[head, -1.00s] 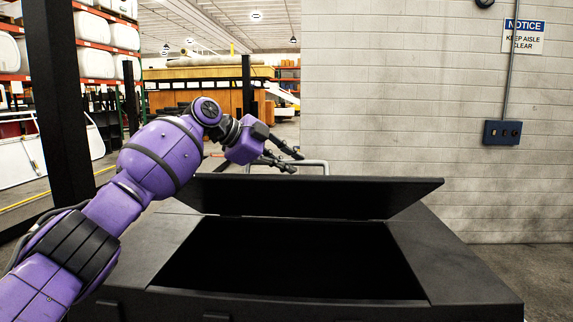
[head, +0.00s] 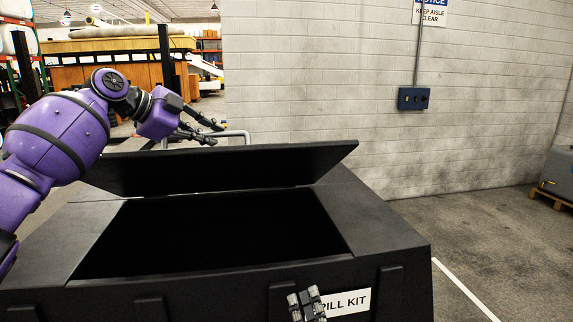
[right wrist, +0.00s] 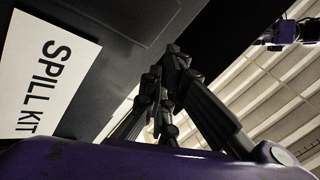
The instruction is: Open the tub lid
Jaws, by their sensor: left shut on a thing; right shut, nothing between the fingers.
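The black tub (head: 385,232) stands in front of me with a dark opening in its top. Its lid (head: 230,170) is raised and tilted up at the back of the opening. A grey tubular handle (head: 235,134) shows past the lid's upper edge. My left gripper (head: 212,132) is at this handle, shut on it; the exact contact is small in the picture. My right gripper (head: 307,298) is low at the tub's front, beside the SPILL KIT label (head: 349,302). In the right wrist view, the right gripper (right wrist: 172,62) has its fingers together and empty, near the label (right wrist: 48,75).
A block wall (head: 330,90) with a blue switch box (head: 413,98) stands behind. Open floor (head: 490,240) with a white line lies to the right. A grey object on a wooden pallet (head: 555,195) stands at the far right. Shelving is at the back left.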

